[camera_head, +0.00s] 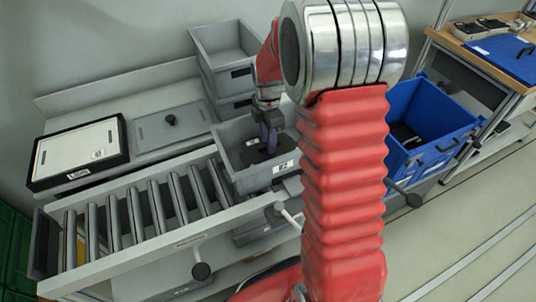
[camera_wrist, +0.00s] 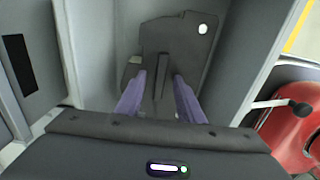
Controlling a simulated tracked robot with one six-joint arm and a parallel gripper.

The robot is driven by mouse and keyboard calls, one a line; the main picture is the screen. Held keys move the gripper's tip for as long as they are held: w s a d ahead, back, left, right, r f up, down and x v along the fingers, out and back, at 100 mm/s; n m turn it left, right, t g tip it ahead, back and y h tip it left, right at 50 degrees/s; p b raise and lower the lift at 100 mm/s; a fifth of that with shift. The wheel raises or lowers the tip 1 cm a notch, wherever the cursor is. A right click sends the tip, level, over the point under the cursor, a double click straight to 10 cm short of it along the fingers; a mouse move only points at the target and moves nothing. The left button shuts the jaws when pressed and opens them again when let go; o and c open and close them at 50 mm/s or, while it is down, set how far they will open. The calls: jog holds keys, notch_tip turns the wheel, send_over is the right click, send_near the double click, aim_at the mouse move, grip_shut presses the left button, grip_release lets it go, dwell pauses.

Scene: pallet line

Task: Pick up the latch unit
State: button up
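The latch unit (camera_wrist: 175,45) is a dark grey flat plate with a raised upright rib and a round white spot near one corner. It lies in the grey bin (camera_wrist: 240,65). In the head view the latch unit (camera_head: 252,157) shows as a dark shape inside the bin (camera_head: 240,178), partly hidden by my gripper (camera_head: 268,148). In the wrist view the purple fingers of my gripper (camera_wrist: 160,76) stand on either side of the rib, with a visible gap at each side. My gripper is open. Whether the fingertips touch the plate cannot be told.
The bin stands at the right end of a roller conveyor (camera_head: 150,208). Stacked grey bins (camera_head: 225,48) stand behind it. A blue crate (camera_head: 432,125) is at the right. A white-topped case (camera_head: 78,150) lies at the left. The bin walls are close around my gripper.

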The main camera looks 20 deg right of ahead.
jog(key=shift+c, duration=0.2)
grip_shut()
dwell(1.1)
